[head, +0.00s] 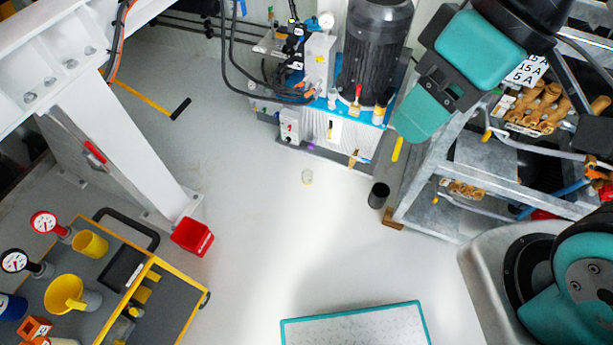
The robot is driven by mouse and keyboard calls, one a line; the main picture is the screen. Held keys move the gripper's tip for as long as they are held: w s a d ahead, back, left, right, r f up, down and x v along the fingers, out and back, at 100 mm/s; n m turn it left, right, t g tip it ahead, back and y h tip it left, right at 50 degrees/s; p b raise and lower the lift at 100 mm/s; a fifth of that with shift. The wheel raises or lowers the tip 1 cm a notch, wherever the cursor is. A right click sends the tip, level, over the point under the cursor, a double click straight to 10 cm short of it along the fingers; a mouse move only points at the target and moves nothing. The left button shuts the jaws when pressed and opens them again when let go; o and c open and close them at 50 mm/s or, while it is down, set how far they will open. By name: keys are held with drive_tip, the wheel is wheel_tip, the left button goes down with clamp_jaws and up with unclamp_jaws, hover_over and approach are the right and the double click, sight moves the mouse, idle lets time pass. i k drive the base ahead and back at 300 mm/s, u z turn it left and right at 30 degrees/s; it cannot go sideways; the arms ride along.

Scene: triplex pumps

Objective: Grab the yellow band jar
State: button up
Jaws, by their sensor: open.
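My arm's teal and black links (480,48) come in from the upper right, and one teal part hangs in front of the pump unit's right side. I cannot make out gripper fingers, and nothing is seen held.
A black cup (378,195) stands by the metal rack (440,212) at right. A red bin (192,237) and yellow-edged cart (182,275) are at left.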

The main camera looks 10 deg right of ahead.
sight(308, 174)
drive_tip(key=k, duration=0.5)
drive_tip(key=u, duration=2)
drive_tip(key=i, duration=1.15)
drive_tip(key=z, duration=2.4)
drive_tip(key=i, duration=1)
